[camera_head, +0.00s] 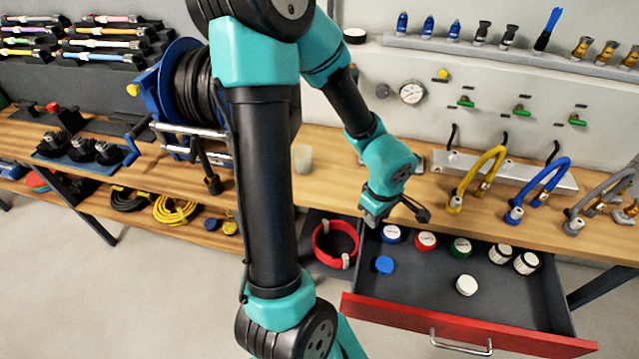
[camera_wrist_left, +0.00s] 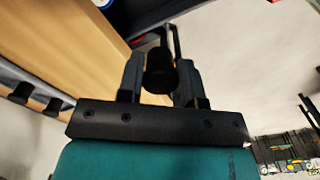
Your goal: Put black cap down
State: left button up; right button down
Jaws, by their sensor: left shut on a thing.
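My left gripper (camera_head: 374,216) hangs at the back left corner of the open drawer, over its rim; its fingertips are hard to make out in the head view. In the left wrist view, my left gripper (camera_wrist_left: 160,85) is shut on the black cap (camera_wrist_left: 159,72), which sits between the two fingers. I cannot pick out the held cap in the head view. The right gripper is not in view.
A red ring (camera_head: 322,256) lies left.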

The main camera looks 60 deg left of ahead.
pick_arm(q)
jog(key=shift+s+a+r, duration=0.1)
jog(key=shift+s, duration=0.05)
jog(key=w+a, duration=0.3)
jog(key=a, duration=0.1)
jog(key=w+a+f, duration=0.1)
jog(key=w+a, duration=0.6)
jog(key=a, duration=0.1)
jog(key=shift+w+f, duration=0.3)
jog(key=shift+f, duration=1.75)
jog(key=shift+f, duration=0.1)
